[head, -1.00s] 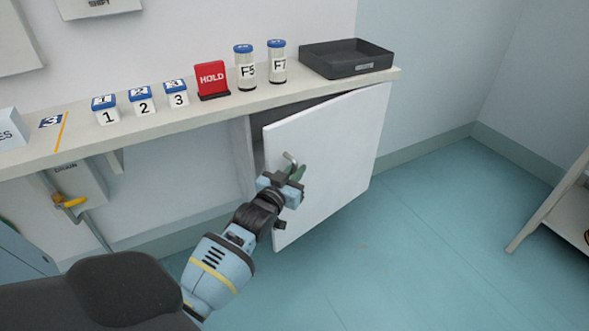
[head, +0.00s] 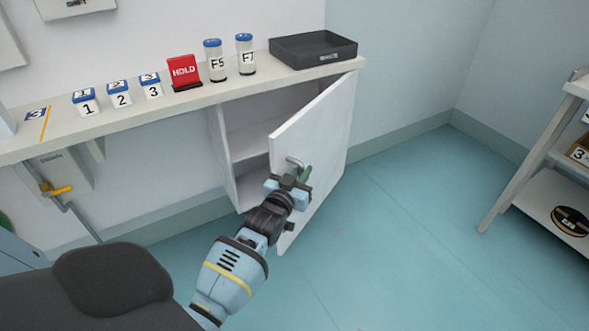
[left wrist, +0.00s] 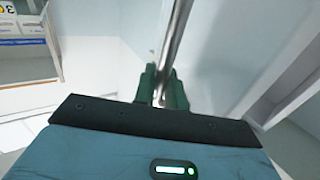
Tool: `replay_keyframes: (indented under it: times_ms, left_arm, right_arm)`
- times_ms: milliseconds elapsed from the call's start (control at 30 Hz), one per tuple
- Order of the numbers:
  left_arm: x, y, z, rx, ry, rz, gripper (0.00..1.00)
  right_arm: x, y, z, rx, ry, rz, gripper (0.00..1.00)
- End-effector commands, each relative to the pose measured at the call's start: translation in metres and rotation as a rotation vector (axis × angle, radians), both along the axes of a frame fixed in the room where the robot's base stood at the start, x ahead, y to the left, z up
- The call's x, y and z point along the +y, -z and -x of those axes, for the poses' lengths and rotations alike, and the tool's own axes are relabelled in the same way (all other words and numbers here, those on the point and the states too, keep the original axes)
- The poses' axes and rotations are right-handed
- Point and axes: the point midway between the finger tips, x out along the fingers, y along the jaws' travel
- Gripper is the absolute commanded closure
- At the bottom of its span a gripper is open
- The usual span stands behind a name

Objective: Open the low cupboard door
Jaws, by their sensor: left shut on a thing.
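The low cupboard (head: 228,158) is under the counter, and its white door (head: 318,140) stands partly open, hinged at its right side. Part of the shelved inside shows to the left of the door. A metal bar handle (head: 294,162) is near the door's free edge. My left gripper (head: 301,174) is shut on this handle. In the left wrist view the handle (left wrist: 178,38) runs down between the green fingertips (left wrist: 162,88). My right gripper is not in view.
A shelf rack (head: 535,150) stands at the right. The floor between is clear.

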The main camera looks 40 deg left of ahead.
Motion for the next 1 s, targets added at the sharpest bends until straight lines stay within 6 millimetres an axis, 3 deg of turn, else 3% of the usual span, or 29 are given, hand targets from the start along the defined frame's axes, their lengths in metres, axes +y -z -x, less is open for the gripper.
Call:
replay_keyframes:
  times_ms: [300, 867, 900, 1000]
  left_arm:
    - [-0.019, -0.001, -0.005, -0.002, 0.0, 0.002, 1.0]
    - [-0.023, -0.001, -0.006, -0.002, 0.0, 0.0, 1.0]
    - [-0.023, -0.001, -0.006, -0.002, 0.0, 0.0, 0.86]
    - [-0.023, -0.001, -0.006, -0.002, 0.0, 0.0, 0.73]
  right_arm:
    - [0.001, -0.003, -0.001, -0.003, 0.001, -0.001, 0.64]
    - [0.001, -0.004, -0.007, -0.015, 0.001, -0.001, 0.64]
    - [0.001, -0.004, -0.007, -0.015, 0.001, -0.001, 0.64]
    - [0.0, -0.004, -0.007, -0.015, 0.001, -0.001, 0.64]
